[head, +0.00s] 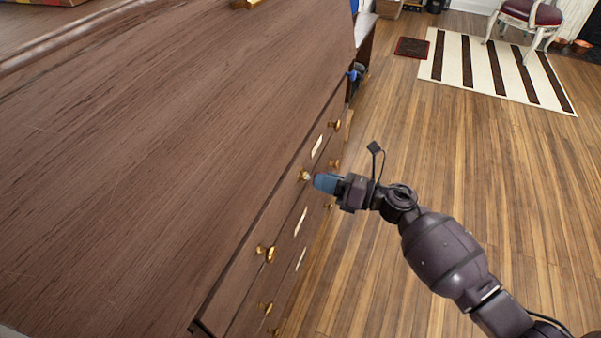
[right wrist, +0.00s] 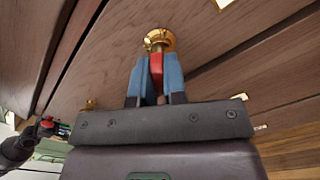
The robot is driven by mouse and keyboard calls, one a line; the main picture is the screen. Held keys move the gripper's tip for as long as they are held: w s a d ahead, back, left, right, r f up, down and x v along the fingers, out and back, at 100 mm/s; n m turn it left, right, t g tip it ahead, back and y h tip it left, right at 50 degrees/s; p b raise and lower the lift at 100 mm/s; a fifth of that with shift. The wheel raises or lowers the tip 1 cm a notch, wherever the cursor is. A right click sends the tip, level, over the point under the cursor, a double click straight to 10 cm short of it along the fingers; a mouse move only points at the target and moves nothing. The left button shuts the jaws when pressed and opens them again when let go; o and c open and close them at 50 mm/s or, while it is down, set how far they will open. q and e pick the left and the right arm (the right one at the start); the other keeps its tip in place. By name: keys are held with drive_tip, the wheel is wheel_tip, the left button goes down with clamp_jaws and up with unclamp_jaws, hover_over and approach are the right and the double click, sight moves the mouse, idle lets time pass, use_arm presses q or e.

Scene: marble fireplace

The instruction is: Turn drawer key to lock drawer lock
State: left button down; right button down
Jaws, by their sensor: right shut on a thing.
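The wooden dresser (head: 180,150) fills the left of the head view, with its drawer fronts facing right. The round brass drawer lock (right wrist: 160,40) is on a drawer front, between that drawer's two knobs; it also shows in the head view (head: 305,175). My right gripper (head: 316,181) is at the lock, its blue fingers pointing at the drawer front. The fingers are shut on the red drawer key (right wrist: 156,68), whose front end meets the lock. How deep the key sits cannot be told.
Brass knobs (head: 266,252) stick out along the drawer fronts, with pale label plates (head: 301,221) between them. Open wooden floor (head: 480,180) lies to the right. A striped rug (head: 490,62) and a chair (head: 530,14) are farther back.

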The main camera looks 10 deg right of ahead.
drive_tip(key=shift+w+r+m+p, duration=0.15)
drive_tip(key=shift+m+p, duration=0.85)
drive_tip(key=shift+m, duration=1.2)
use_arm(q)
drive_tip(key=shift+t, duration=0.5)
drive_tip(key=r, duration=0.1)
drive_tip(key=w+r, duration=0.1)
drive_tip(key=r, duration=0.2)
drive_tip(key=shift+w+r, duration=0.15)
drive_tip(key=shift+w, duration=0.1)
use_arm(e)
drive_tip(key=shift+a+m, duration=0.1)
drive_tip(key=shift+m, duration=0.4)
drive_tip(key=shift+r+m+p, duration=0.1)
drive_tip(key=shift+m+p, duration=0.25)
drive_tip(key=shift+m, duration=0.05)
drive_tip(key=shift+m+p, duration=0.55)
drive_tip(key=shift+m, duration=0.85)
drive_tip(key=shift+a+m+p, duration=0.1)
drive_tip(key=shift+m+p, duration=0.25)
drive_tip(key=shift+m, duration=0.65)
use_arm(q)
drive_tip(key=shift+t, duration=0.5)
drive_tip(key=r, duration=0.2)
drive_tip(key=w+r, duration=0.1)
drive_tip(key=r, duration=0.1)
